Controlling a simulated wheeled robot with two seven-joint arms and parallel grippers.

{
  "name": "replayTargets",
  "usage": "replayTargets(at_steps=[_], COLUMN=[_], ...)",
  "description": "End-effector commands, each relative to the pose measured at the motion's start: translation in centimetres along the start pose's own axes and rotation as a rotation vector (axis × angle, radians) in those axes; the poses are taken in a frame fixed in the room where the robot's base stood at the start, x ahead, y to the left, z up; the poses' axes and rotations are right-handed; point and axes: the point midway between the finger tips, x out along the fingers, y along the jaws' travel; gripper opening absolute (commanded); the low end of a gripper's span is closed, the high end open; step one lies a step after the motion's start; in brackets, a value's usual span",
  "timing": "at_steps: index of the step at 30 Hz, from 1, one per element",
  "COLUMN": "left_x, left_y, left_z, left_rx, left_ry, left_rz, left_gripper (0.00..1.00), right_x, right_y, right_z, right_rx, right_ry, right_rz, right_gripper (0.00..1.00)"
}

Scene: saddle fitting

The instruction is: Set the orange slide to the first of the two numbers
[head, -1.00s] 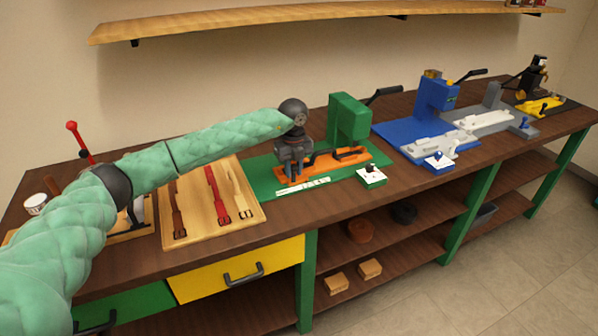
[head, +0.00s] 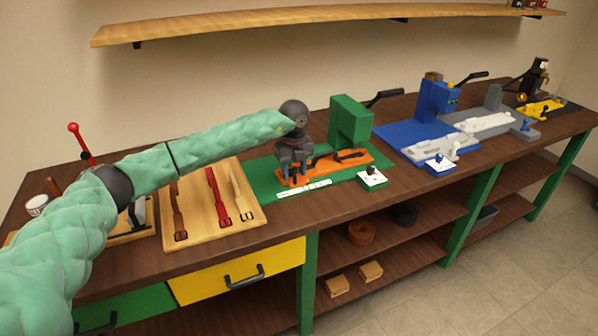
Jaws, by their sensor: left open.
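The orange slide (head: 322,182) lies on the green base plate (head: 263,181) of the green press (head: 350,122). A dark lever or handle lies along its top. A white scale strip (head: 304,189) runs along the front of the slide; its numbers are too small to read. My left gripper (head: 293,178) is over the left end of the slide, pointing down and open, with its fingers close to the orange surface. Whether it touches the slide cannot be told. My right gripper is out of view.
A wooden board with several straps (head: 210,205) lies left of the green plate. A blue press (head: 435,105) and grey and yellow fixtures stand further right. A red-knobbed lever (head: 78,141) and a white cup (head: 37,204) are at the far left. A wall shelf (head: 320,16) hangs above.

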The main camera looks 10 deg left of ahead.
Motion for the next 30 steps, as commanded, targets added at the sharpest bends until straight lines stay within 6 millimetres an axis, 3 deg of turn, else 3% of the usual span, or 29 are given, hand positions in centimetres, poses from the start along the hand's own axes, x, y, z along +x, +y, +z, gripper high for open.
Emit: replayTargets(at_steps=[24,30], left_x=[-5.3,-5.6], left_y=[0.0,0.0], left_z=[0.0,0.0], left_rx=[-0.001,-0.001], left_ry=[-0.001,0.0], left_rz=[-0.001,0.0], left_gripper=[0.44,0.44], right_x=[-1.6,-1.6], right_y=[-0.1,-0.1], right_z=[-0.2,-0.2], right_rx=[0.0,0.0], right_ry=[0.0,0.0], right_rz=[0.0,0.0], right_gripper=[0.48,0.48])
